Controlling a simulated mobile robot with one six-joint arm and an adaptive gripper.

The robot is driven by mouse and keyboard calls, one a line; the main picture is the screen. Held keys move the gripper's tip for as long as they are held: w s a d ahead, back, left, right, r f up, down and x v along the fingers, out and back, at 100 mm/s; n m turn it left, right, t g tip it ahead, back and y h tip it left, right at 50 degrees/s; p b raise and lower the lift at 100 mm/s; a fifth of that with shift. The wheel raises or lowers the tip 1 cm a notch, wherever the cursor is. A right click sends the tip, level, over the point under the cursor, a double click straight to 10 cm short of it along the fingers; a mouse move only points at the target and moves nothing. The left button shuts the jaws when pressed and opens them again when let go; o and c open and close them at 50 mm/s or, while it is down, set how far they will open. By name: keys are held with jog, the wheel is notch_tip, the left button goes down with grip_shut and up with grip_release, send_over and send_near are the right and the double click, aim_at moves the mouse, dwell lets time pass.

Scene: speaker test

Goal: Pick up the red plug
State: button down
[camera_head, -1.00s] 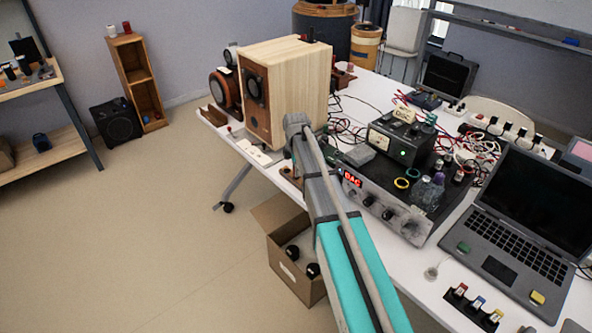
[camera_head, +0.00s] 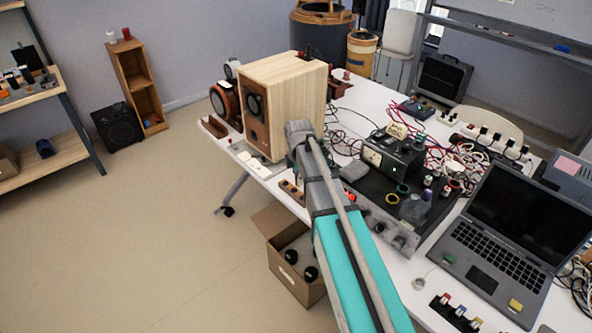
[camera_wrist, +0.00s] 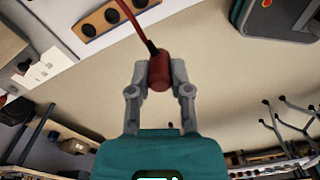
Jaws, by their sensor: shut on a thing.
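The red plug (camera_wrist: 159,72) is a short dark-red cylinder with a red cable running up from it in the wrist view. My gripper (camera_wrist: 160,78) is shut on it, with one grey finger on each side. Behind the plug the wrist view shows the floor, and the table edge lies near the top. In the head view my arm reaches toward the wooden speaker box (camera_head: 290,95), and its links hide the gripper and the plug.
A wooden strip with dark round holes (camera_wrist: 112,17) lies at the table edge. The table also bears a black meter box (camera_head: 392,158), tangled cables and a laptop (camera_head: 500,240). A cardboard box (camera_head: 283,273) stands on the floor below.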

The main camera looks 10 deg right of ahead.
jog(key=s+r+p, duration=0.2)
jog(key=s+r, duration=0.1)
jog(key=s, duration=0.3)
jog(key=shift+s, duration=0.35)
jog(key=shift+r+p, duration=0.15)
jog(key=shift+p, duration=0.15)
notch_tip(320, 180, up, 32)
jog(key=p, duration=3.2)
jog(key=shift+r, duration=0.15)
jog(key=shift+w, duration=0.15)
